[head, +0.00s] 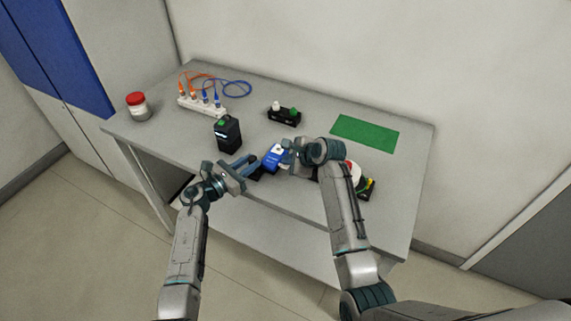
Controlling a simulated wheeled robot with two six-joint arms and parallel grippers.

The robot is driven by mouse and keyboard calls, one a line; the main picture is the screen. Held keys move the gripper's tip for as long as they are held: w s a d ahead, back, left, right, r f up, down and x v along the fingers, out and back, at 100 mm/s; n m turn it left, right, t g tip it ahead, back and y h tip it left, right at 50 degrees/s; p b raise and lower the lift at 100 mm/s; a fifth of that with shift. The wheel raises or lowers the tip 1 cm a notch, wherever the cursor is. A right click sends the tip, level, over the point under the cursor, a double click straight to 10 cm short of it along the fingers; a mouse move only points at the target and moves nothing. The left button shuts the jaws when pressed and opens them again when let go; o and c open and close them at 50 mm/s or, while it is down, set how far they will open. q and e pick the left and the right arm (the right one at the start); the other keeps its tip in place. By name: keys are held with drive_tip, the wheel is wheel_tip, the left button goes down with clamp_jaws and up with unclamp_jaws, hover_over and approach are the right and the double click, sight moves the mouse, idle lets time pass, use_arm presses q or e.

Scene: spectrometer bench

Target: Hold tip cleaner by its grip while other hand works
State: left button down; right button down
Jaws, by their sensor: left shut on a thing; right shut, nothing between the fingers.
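The tip cleaner (273,157), as far as I can tell, is the blue body with a white patch near the middle of the bench's front part. A dark part shows at its lower left, by my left fingers. My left gripper (253,167) comes in from the left and is shut on it at this lower-left end, apparently the grip; the fingers partly cover the contact. My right gripper (291,155) is shut and empty, close by the right side of the blue body. Whether it touches the body I cannot tell.
A black box with a green mark (228,134) stands left of the grippers. Behind are a white socket strip with cables (203,107), a black holder (284,116) and a green mat (365,132). A red-lidded jar (137,106) stands far left. A round white-and-red item (353,173) is partly behind my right arm.

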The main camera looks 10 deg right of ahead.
sight(288, 167)
drive_tip(key=shift+f, duration=0.65)
idle(0.3)
drive_tip(key=shift+r, duration=1.35)
drive_tip(key=shift+r, duration=0.1)
drive_tip(key=shift+r, duration=2.4)
use_arm(q)
drive_tip(key=c, duration=1.1)
unclamp_jaws()
